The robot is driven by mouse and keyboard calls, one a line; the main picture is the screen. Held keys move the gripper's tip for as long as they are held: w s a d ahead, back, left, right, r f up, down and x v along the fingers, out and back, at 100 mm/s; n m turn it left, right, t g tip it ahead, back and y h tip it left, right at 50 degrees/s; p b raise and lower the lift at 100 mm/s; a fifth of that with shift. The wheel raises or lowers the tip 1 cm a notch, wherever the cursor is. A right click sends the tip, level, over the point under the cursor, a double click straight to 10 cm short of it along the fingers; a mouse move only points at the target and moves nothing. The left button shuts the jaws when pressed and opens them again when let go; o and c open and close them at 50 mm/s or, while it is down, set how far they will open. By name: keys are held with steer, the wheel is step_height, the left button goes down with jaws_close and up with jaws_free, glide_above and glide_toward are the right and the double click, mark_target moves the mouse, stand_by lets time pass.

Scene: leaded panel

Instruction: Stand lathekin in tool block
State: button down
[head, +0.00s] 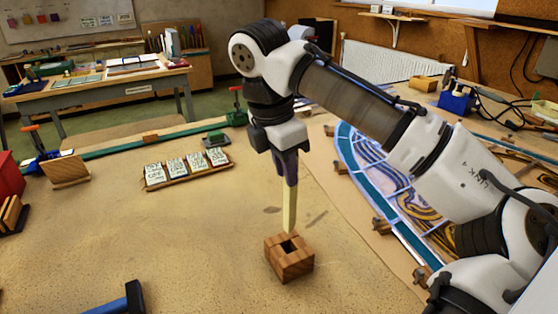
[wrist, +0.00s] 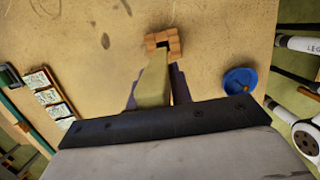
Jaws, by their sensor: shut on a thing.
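The lathekin (head: 290,207) is a pale, flat wooden stick held upright, pointing down. My gripper (head: 287,174) is shut on its upper part. The tool block (head: 289,264) is a small brown wooden block with a dark square hole in its top. In the head view the lathekin's lower end is just above the block, near the far edge of the hole. In the wrist view the lathekin (wrist: 155,80) runs from between the fingers toward the block (wrist: 163,40). I cannot tell whether its tip touches the block.
A wooden rack of labelled cards (head: 187,169) lies to the left. The leaded panel (head: 390,185) lies to the right with small wooden blocks along its edge. A blue object (head: 125,300) is at the front left. The bench around the tool block is clear.

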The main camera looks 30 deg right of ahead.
mark_target(286, 212)
steer(key=shift+s, duration=0.15)
steer(key=shift+r+p, duration=0.15)
steer(key=shift+p, duration=0.5)
steer(key=shift+a+f+b+x, duration=0.1)
steer(key=shift+a+b+x, duration=0.35)
steer(key=shift+x, duration=1.15)
steer(key=shift+a+f+b+x, duration=0.15)
steer(key=shift+b+x, duration=0.45)
steer(key=shift+x, duration=0.95)
steer(key=shift+a+r+b+x, duration=0.1)
steer(key=shift+a+b+x, duration=0.4)
steer(key=shift+x, duration=1.1)
steer(key=shift+d, duration=0.1)
steer(key=c, duration=1.2)
jaws_free()
steer(key=shift+o, duration=0.2)
